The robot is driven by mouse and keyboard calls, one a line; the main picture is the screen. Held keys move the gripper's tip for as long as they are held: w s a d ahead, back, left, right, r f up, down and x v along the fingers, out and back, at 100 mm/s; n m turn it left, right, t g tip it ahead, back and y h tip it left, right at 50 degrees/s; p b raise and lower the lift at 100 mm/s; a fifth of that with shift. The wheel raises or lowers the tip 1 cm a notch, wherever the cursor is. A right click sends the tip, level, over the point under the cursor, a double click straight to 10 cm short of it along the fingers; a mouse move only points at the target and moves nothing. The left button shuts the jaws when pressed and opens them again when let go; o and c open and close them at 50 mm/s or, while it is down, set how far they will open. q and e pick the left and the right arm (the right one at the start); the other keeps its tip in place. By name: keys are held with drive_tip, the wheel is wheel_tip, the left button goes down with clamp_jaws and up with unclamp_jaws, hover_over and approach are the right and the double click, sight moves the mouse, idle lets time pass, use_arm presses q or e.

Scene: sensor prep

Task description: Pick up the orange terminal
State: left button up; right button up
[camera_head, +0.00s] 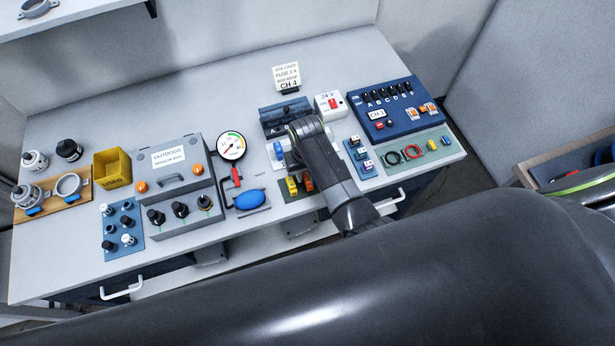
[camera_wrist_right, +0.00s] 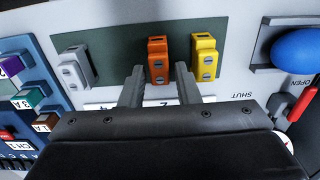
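The orange terminal (camera_wrist_right: 157,60) stands on a dark green mat (camera_wrist_right: 118,48) in the right wrist view, between a grey terminal (camera_wrist_right: 76,66) and a yellow terminal (camera_wrist_right: 204,57). In the head view a small part of the orange terminal (camera_head: 308,184) shows beside the yellow terminal (camera_head: 292,186). My right gripper (camera_wrist_right: 158,75) is open, its two fingers on either side of the orange terminal's near end. The right finger lies between the orange and yellow terminals. I cannot tell whether the fingers touch it. In the head view my right gripper (camera_head: 300,165) hides much of the mat. My left gripper is not in view.
A blue bulb (camera_head: 250,199) with a gauge (camera_head: 231,146) stands left of the mat. A grey outdoor sensor box (camera_head: 172,165) is farther left. A blue fuse rack (camera_head: 360,158) and a blue switch panel (camera_head: 385,108) are to the right.

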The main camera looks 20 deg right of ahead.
drive_tip(key=shift+f, duration=0.9)
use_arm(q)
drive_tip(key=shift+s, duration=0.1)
use_arm(e)
clamp_jaws()
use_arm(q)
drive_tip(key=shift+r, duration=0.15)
use_arm(e)
drive_tip(key=shift+r, duration=0.15)
